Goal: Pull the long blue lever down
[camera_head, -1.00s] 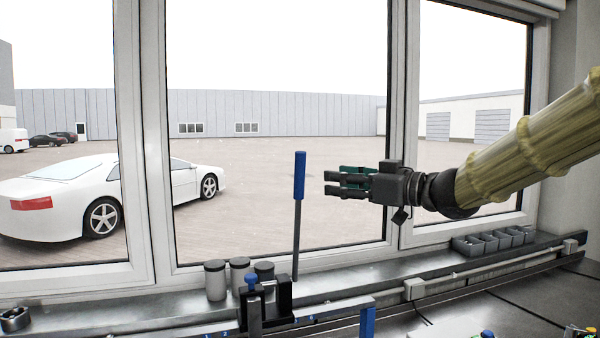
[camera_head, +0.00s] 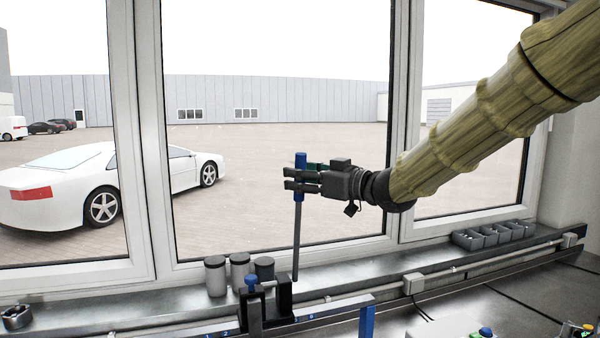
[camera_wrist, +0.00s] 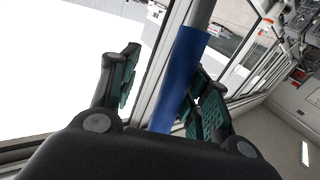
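The long lever stands upright on the bench by the window, with a grey rod (camera_head: 296,240) and a blue grip (camera_head: 300,160) at its top. My gripper (camera_head: 300,179) has reached the blue grip from the right. In the wrist view, the blue grip (camera_wrist: 178,75) passes between the two fingers of my gripper (camera_wrist: 163,88). The fingers are open, with a clear gap on the left finger's side; the grip is close to the right finger, and I cannot tell whether they touch.
A black bracket (camera_head: 284,296) stands at the lever's foot. Several grey cylinders (camera_head: 215,276) stand left of it. Grey bins (camera_head: 494,236) sit on the sill at the right. The window (camera_head: 395,110) is behind the lever.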

